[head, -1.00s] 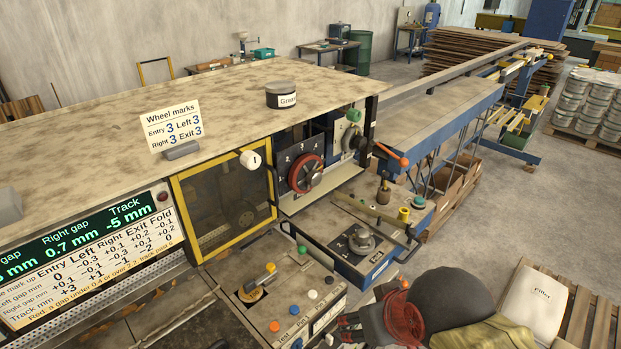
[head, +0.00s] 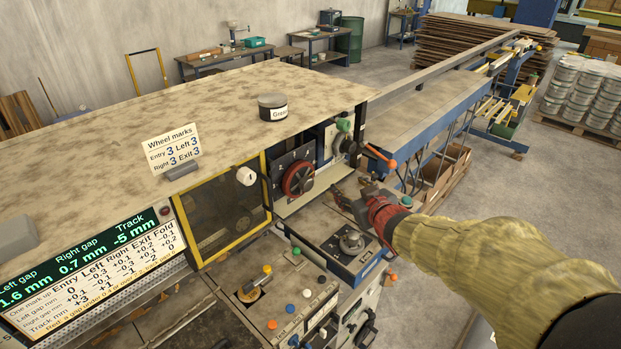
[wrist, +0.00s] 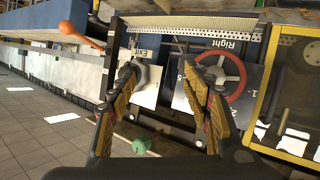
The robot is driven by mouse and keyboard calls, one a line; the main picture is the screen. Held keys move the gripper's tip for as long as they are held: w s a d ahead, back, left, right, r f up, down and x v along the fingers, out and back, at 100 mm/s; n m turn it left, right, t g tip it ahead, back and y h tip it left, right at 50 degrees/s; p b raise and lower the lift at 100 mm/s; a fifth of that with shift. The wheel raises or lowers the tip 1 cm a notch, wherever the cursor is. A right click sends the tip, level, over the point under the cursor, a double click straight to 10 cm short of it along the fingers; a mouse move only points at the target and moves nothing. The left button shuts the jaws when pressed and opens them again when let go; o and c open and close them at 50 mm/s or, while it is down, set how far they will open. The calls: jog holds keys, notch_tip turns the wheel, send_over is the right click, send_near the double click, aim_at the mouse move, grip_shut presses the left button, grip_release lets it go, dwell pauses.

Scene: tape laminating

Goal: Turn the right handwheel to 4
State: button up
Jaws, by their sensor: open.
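The right handwheel is a red-rimmed wheel (head: 298,179) on a dark numbered panel in the machine's side. It also shows in the wrist view (wrist: 239,83), beside a plate lettered "Right"; its pointer setting is too small to read. My gripper (head: 345,196) is open and empty, to the right of the wheel in the head view and apparently apart from it. In the wrist view my gripper (wrist: 168,80) has its fingers spread, and the right finger overlaps the wheel's left edge. The card (head: 171,146) reads Right 3, and the display (head: 82,259) shows right gap 0.7 mm.
A grey exit wheel (head: 349,146) with a green knob sits right of the red wheel. An orange-tipped lever (head: 380,157) sticks out nearby. A blue block with a round knob (head: 351,242) lies below my gripper. A yellow-framed window (head: 225,210) stands left of the wheel.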

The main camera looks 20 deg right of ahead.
aim_at(310, 187)
jog(key=w+a+f+n+y+p, duration=0.1)
jog(key=w+a+y, duration=0.1)
jog(key=a+y, duration=0.1)
jog(key=w+a+n+t+y+p, duration=0.1)
jog(key=w+a+y+p, duration=0.1)
jog(key=a+y, duration=0.1)
jog(key=w+a+f+n+y+p, duration=0.1)
jog(key=w+a+y, duration=0.1)
jog(key=a+y, duration=0.1)
jog(key=shift+w+f+t, duration=0.3)
jog(key=shift+w, duration=0.05)
jog(key=shift+c, duration=0.9)
jog(key=c, duration=1)
